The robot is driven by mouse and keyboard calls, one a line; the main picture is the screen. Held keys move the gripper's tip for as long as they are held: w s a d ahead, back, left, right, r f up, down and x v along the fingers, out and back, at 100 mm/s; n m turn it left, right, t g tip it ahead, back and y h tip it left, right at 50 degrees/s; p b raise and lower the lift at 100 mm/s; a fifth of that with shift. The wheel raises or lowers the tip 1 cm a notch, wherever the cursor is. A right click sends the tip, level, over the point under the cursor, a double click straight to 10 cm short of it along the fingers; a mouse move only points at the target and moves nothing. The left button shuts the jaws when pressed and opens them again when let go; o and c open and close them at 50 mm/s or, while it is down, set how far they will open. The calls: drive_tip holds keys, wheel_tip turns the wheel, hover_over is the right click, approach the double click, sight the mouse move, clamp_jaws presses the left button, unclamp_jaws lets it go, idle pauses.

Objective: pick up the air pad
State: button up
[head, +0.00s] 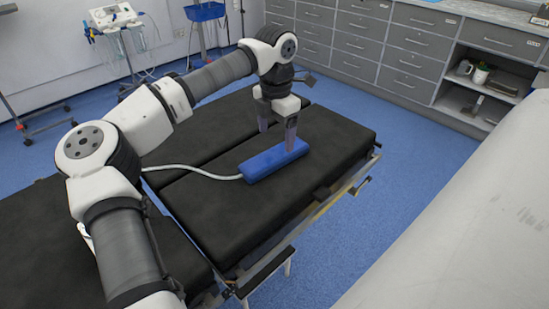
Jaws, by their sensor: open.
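The blue air pad (266,164) lies flat on the black operating table (335,139), a long block set at a slant. A pale hose (195,170) runs from its left end across the table and passes behind my arm. My gripper (277,139) points down at the air pad, open and empty. One finger is in front of or over the pad's right part, the other shows behind the pad's far side. I cannot tell whether either finger touches the pad.
A metal rail (335,198) runs along the table's right side. Grey drawer cabinets (365,48) stand at the back. A medical cart (117,20) stands at the back left. A large pale surface (470,230) fills the lower right. Blue floor lies free between.

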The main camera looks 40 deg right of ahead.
sight(275, 154)
drive_tip(key=shift+f+p, duration=0.4)
drive_tip(key=shift+f, duration=3.05)
drive_tip(key=c, duration=1.2)
